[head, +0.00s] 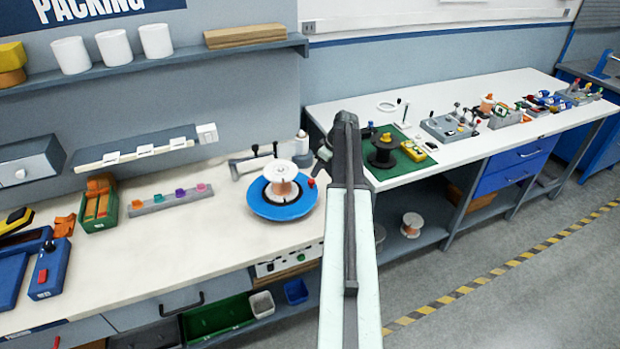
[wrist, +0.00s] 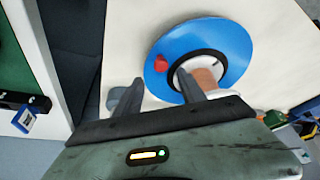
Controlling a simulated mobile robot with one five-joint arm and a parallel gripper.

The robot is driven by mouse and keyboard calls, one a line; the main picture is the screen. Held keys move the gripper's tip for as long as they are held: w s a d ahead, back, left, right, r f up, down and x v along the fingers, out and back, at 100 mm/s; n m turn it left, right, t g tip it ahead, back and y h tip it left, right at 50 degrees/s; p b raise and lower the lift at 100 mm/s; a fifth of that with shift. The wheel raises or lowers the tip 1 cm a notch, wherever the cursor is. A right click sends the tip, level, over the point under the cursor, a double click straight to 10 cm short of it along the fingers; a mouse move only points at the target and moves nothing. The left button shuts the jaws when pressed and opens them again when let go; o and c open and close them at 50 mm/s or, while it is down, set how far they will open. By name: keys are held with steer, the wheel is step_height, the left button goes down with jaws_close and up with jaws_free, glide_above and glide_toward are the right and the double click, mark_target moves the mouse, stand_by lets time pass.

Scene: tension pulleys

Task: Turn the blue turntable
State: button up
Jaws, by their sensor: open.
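The blue turntable (head: 262,208) is a round disc on the white bench, left of my arm in the head view. A white spool with copper-coloured winding (head: 283,188) stands upright on it. A red knob (head: 311,182) sits near the disc's rim, on the side toward my arm. In the wrist view the blue turntable (wrist: 222,36) fills the upper middle, with the red knob (wrist: 160,64) ahead of the gap between my fingers. My gripper (wrist: 156,88) is open and empty. Its right finger overlaps the disc and hides part of the spool (wrist: 207,76). Contact cannot be told.
A grey bracket with black handles (head: 255,160) stands behind the turntable. A grey rack with coloured pegs (head: 170,199) lies left. The bench front left of the turntable is clear.

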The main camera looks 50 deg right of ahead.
mark_target(312, 180)
steer(key=b+x, duration=0.5)
steer(key=x, duration=0.1)
steer(key=shift+f, duration=0.35)
steer(key=shift+w+a+f+b, duration=0.15)
steer(key=shift+w+f+b, duration=0.2)
steer(key=shift+b, duration=0.15)
steer(key=shift+r, duration=0.15)
jaws_close()
steer(key=shift+s, duration=0.1)
